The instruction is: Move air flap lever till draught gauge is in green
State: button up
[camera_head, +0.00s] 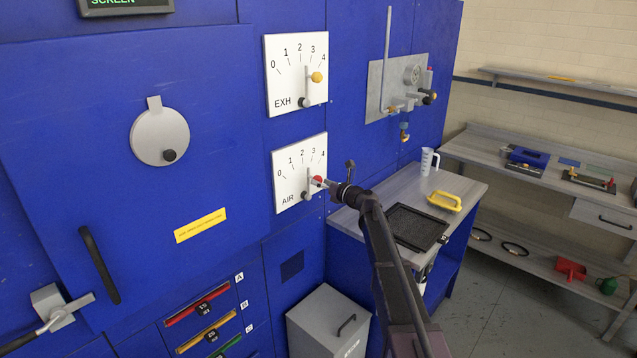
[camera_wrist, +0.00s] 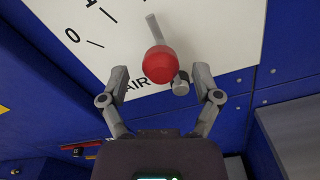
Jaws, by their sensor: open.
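The white AIR panel (camera_head: 290,190) has a 0 to 4 scale, and its grey lever points roughly between 2 and 3. The lever's red knob (camera_head: 317,180) faces outward; it also shows large in the wrist view (camera_wrist: 158,65). My gripper (camera_head: 323,182) is at the knob in the head view. In the wrist view my gripper (camera_wrist: 160,76) is open, its two fingers on either side of the knob with gaps visible.
Above is the EXH panel (camera_head: 298,75) with a yellow-knobbed lever (camera_head: 317,77). A grey bin (camera_head: 325,315) stands below.

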jog(key=v, duration=1)
jog(key=shift+s+d, duration=0.2)
jog(key=s+f+n+g+h, duration=0.35)
jog(key=s+f+n, duration=0.25)
jog(key=s+n, duration=0.3)
jog(key=s+f+n+g+h, duration=0.2)
jog(key=s+f+n+g, duration=0.2)
jog(key=s+f+n, duration=0.45)
jog(key=s+d+f+n+g+h, duration=0.2)
jog(key=s+d+n+h, duration=0.2)
jog(key=s, duration=0.5)
jog(key=s+d+f+n+g+h, duration=0.2)
jog(key=s+d+n+h, duration=0.2)
jog(key=s+d+n, duration=0.3)
jog(key=s+n, duration=0.1)
jog(key=s, duration=0.2)
jog(key=shift+d+n, duration=0.3)
jog(key=shift+n, duration=0.05)
dwell(0.9)
